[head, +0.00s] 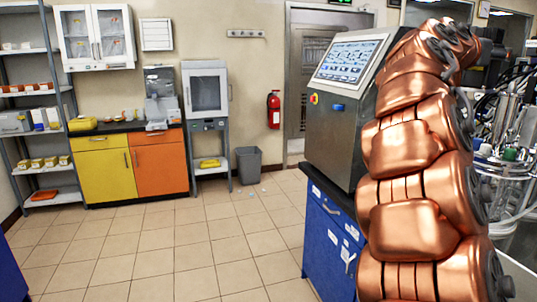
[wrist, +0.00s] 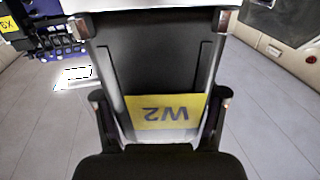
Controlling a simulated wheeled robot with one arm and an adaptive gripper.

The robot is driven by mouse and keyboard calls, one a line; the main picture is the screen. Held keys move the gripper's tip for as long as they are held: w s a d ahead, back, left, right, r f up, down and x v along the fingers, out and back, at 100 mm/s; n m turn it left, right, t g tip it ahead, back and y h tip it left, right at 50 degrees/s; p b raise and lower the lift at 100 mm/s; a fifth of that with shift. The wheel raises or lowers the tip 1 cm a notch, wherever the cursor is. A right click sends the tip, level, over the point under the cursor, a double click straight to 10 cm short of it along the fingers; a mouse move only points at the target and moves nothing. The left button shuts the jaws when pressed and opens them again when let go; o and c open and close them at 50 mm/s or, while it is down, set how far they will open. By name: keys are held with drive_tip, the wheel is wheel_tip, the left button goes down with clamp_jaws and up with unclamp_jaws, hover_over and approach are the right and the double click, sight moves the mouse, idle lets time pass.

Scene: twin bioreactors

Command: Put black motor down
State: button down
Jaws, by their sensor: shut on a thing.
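The black motor (wrist: 155,70) fills the middle of the wrist view, with a yellow label (wrist: 163,111) whose marking shows upside down. My gripper (wrist: 154,22) is shut on it, one finger on each side. Tiled floor shows behind and below the motor, with no surface touching it in view. In the head view my copper-coloured arm rises at the right; neither my gripper nor the motor shows there.
A blue cabinet (head: 330,238) carries a control console (head: 340,125) beside my arm. Glass and steel vessels (head: 505,165) stand at the far right. Shelves, a yellow-and-orange cabinet (head: 158,160) and a grey bin (head: 248,165) line the back wall. The tiled floor (head: 200,245) is open.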

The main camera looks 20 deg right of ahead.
drive_tip(key=w+a+f+n+t+y+p, duration=0.1)
drive_tip(key=w+a+f+n+t+y, duration=0.2)
drive_tip(key=w+a+f, duration=0.5)
drive_tip(key=w+a+f+n+t+y, duration=0.2)
drive_tip(key=w+a+f+n+t, duration=0.15)
drive_tip(key=w+f, duration=0.45)
drive_tip(key=w+a+f+n+t+y+p, duration=0.1)
drive_tip(key=w+a+f+n+t+y, duration=0.25)
drive_tip(key=w, duration=0.75)
drive_tip(key=a+f+n+t+y, duration=0.1)
drive_tip(key=a+f+y, duration=0.2)
drive_tip(key=a+f, duration=0.3)
drive_tip(key=w+a+f+n+t+y+p, duration=0.1)
drive_tip(key=a+f, duration=0.6)
drive_tip(key=a, duration=0.7)
drive_tip(key=w+a+f+n+t+y, duration=0.1)
drive_tip(key=a+f+n+y, duration=0.2)
drive_tip(key=a, duration=0.7)
wheel_tip(320, 180, down, 3)
drive_tip(key=shift+w+f+y, duration=0.2)
drive_tip(key=shift+y, duration=0.75)
